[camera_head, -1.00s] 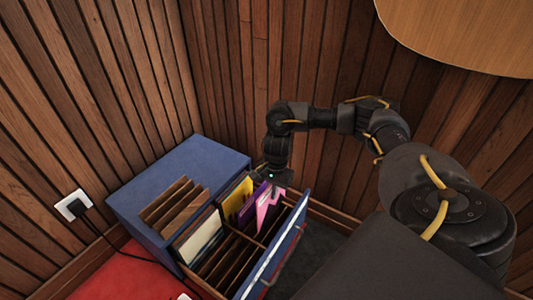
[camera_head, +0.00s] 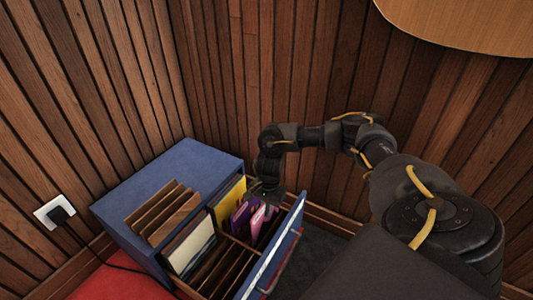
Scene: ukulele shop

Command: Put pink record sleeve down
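The pink record sleeve (camera_head: 258,222) is in the pulled-out drawer of the blue cabinet, low between the dividers. It is just right of a purple sleeve (camera_head: 239,217). My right gripper (camera_head: 269,201) points down over the top edge of the pink sleeve and partly covers it. Its fingers are small and dark here, so I cannot tell whether they are closed on the sleeve or parted. My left gripper is not in view.
The blue cabinet (camera_head: 185,160) stands in the corner against wood-slat walls. The drawer front (camera_head: 284,246) is close to the right of my gripper. Yellow (camera_head: 230,197) and white (camera_head: 192,244) sleeves and wooden dividers fill nearby slots. A wall socket is at left.

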